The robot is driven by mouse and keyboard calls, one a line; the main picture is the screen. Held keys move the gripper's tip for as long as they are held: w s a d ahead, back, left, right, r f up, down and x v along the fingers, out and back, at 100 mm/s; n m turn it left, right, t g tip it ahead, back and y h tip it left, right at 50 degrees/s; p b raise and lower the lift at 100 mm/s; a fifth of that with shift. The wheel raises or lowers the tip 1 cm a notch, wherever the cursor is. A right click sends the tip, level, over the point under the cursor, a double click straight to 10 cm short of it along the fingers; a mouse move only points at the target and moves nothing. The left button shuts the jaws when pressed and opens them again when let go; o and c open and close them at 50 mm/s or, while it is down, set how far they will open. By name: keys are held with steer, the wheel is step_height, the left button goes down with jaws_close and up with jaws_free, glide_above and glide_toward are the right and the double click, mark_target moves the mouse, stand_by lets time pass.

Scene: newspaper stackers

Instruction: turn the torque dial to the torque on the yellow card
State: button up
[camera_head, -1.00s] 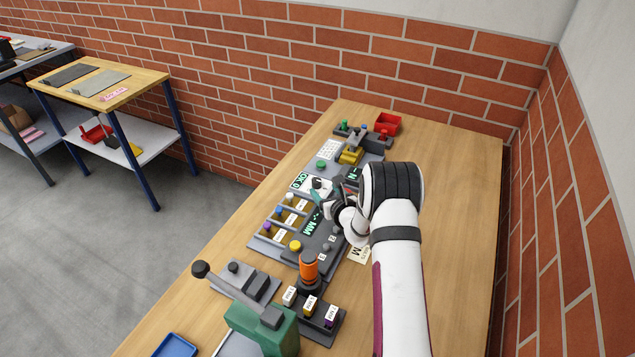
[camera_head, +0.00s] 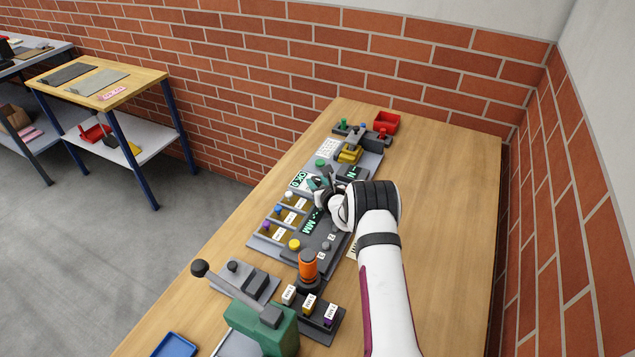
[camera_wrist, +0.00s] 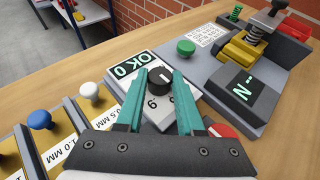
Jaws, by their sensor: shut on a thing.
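The torque dial is likely the black round knob (camera_wrist: 160,81) with a white pointer mark. It sits on a white plate with printed digits (camera_wrist: 158,112), only partly readable in the wrist view. My gripper (camera_wrist: 158,76) has its teal fingers on either side of the knob and is shut on it. In the head view, my gripper (camera_head: 325,190) is over the middle of the panel and hides much of the dial. A pale card (camera_head: 351,250) lies beside the panel, mostly behind my arm; I cannot read it or tell whether it is the yellow card.
A display reading OK 0 (camera_wrist: 131,67) stands beside the dial. A green button (camera_wrist: 186,47), a dark display with N (camera_wrist: 243,88) and a red button (camera_wrist: 221,130) are close by. Blue (camera_wrist: 40,119) and white knobs (camera_wrist: 90,90) stand nearer. The table's right side is clear.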

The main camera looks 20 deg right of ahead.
jaws_close()
steer(key=shift+m+h, duration=0.8)
steer(key=shift+h, duration=0.1)
steer(key=o, duration=0.9)
jaws_free()
steer(key=shift+o, duration=0.2)
steer(key=shift+a, duration=0.1)
steer(key=v, duration=1.5)
steer(key=shift+s+r, duration=0.3)
